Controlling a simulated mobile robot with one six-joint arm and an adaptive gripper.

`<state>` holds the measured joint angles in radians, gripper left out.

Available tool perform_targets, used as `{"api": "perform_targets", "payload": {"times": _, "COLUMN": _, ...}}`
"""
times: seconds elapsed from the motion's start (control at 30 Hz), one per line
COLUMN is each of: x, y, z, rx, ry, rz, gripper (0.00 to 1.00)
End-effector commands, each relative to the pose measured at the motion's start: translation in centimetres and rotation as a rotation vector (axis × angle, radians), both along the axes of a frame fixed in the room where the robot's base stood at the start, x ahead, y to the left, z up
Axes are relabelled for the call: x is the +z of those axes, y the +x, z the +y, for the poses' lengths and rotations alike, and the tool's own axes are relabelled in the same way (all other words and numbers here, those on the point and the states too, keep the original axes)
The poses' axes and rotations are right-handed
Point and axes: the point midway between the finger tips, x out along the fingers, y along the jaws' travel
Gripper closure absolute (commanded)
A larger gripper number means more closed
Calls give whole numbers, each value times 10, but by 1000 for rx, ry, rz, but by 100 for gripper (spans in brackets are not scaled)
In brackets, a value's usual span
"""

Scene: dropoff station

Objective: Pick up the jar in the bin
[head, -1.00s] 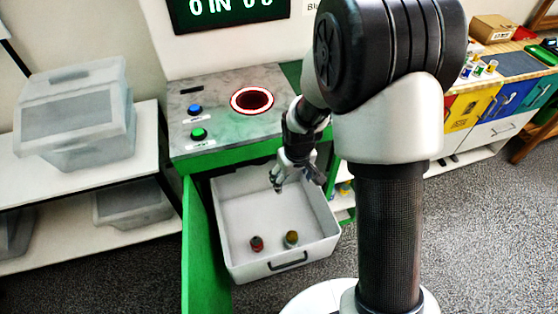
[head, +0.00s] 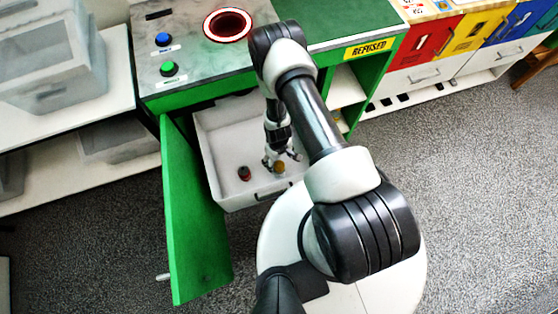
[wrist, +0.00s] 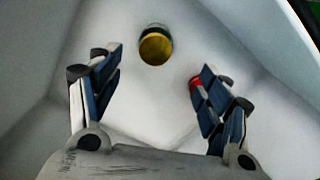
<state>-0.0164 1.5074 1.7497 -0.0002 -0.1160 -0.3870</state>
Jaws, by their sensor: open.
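The white bin (head: 236,200) is pulled out below the green station. A jar with a yellow-brown lid (head: 280,167) stands in it near the front wall. A red-topped jar (head: 244,173) stands to its left. My gripper (head: 281,158) is down in the bin, close to the yellow-lidded jar. In the wrist view the fingers of my gripper (wrist: 159,64) are spread and empty. The yellow-lidded jar (wrist: 156,46) shows between and a little beyond the fingertips, apart from both. The red jar (wrist: 194,84) is mostly hidden behind the right finger.
The bin's walls enclose my gripper closely. A green door (head: 192,215) stands open at the left of the bin. The station top (head: 190,60) has a blue button, a green button and a red-ringed hole. Shelves with grey boxes (head: 50,60) stand at the left.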

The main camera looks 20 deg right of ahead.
Motion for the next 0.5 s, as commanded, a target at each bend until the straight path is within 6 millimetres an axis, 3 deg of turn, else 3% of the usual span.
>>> {"api": "perform_targets", "payload": {"times": 0.03, "x": -17, "y": -1, "z": 0, "rx": 0, "ry": 1, "rz": 1, "gripper": 29}}
{"api": "perform_targets", "payload": {"times": 0.23, "x": -60, "y": -1, "z": 0, "rx": -1, "ry": 1, "rz": 1, "gripper": 29}}
{"api": "perform_targets", "payload": {"times": 0.5, "x": -89, "y": 1, "z": -1, "rx": -1, "ry": 0, "rz": 0, "gripper": 29}}
